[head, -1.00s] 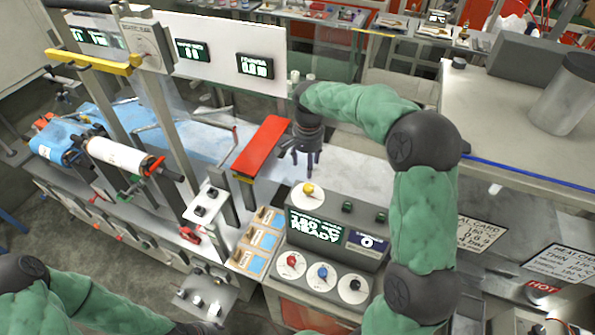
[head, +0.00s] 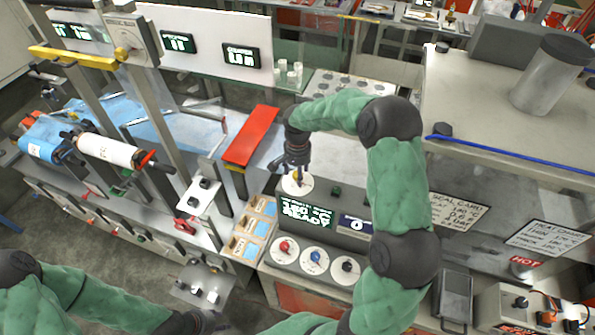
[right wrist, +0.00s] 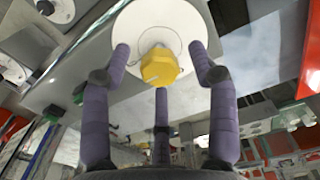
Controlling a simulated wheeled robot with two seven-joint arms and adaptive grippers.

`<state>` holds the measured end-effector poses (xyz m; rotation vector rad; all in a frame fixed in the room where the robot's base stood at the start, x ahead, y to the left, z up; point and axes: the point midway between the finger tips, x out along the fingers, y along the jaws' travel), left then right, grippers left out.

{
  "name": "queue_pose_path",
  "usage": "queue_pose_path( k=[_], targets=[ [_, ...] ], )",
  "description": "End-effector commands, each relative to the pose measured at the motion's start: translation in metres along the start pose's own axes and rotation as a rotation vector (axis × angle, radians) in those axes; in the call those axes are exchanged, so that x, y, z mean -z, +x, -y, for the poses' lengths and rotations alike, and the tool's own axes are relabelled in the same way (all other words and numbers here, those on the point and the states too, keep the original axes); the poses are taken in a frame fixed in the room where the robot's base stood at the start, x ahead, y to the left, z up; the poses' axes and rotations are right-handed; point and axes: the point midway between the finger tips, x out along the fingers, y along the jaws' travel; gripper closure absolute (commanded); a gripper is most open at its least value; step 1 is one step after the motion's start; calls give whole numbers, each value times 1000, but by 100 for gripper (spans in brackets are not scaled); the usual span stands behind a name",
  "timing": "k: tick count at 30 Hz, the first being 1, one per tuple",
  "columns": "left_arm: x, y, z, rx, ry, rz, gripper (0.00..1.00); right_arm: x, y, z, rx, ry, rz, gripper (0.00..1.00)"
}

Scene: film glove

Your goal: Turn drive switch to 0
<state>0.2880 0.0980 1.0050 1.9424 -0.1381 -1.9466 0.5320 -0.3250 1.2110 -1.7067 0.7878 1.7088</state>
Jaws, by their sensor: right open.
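A yellow knob (right wrist: 160,66) on a round white dial (right wrist: 163,24) fills the middle of the right wrist view. In the head view this dial (head: 291,188) sits on top of the grey console, and the knob is mostly hidden by my fingers. My right gripper (head: 297,172) is over it. Its purple fingers (right wrist: 160,75) are open and spread around the knob, with visible gaps at the sides. I cannot read a label on the knob. My left gripper (head: 208,322) is low at the bottom edge, dark and small, its fingers unclear.
The console front has red (head: 284,246), blue (head: 315,256) and black (head: 347,266) knobs, below a green text display (head: 305,214) and a small panel showing 0 (head: 356,225). A red plate (head: 250,136) stands left of my right gripper. Trays with blue items (head: 248,228) lie beside the console.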

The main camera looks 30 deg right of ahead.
Motion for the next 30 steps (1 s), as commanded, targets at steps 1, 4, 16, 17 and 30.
queue_pose_path(
  k=[1, 4, 16, 17, 30],
  targets=[
    [0, 0, 0, 0, 0, 0, 60, 0, 0, 0, 0, 0, 0, 40],
    [0, 0, 0, 0, 0, 0, 60, 0, 0, 0, 0, 0, 0, 40],
    [0, 0, 0, 0, 0, 0, 60, -1, 1, 0, -1, 0, 1, 96],
    [0, 0, 0, 0, 0, 0, 60, -1, 1, 0, -1, -1, 1, 96],
    [0, 7, 2, 0, 0, 0, 60, -2, 3, 0, -1, -101, 4, 96]
  ],
)
